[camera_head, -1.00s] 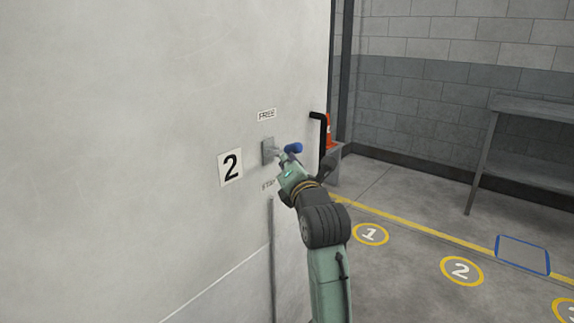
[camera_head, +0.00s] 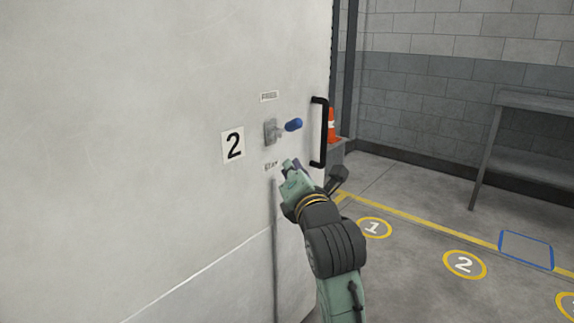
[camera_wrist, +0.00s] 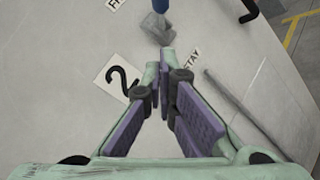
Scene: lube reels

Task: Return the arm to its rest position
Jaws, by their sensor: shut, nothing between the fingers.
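My gripper (camera_head: 291,166) is shut and empty. It is in front of the pale panel (camera_head: 150,110), just below a lever with a blue handle (camera_head: 293,125) on a grey plate (camera_head: 270,132). The lever points right, between a small upper label (camera_head: 269,96) and the "STAY" label (camera_head: 271,166). My gripper's tip is beside the "STAY" label and apart from the lever. In the wrist view, my fingers (camera_wrist: 165,55) converge just below the grey lever mount (camera_wrist: 157,28), with the blue handle (camera_wrist: 162,5) cut off at the top edge.
A black pull handle (camera_head: 319,132) stands at the panel's right edge. A "2" sign (camera_head: 233,145) is left of the lever. An orange cone (camera_head: 331,124) is behind the panel edge, and a grey table (camera_head: 530,108) is at the right. Open floor with numbered yellow circles (camera_head: 464,264) lies right.

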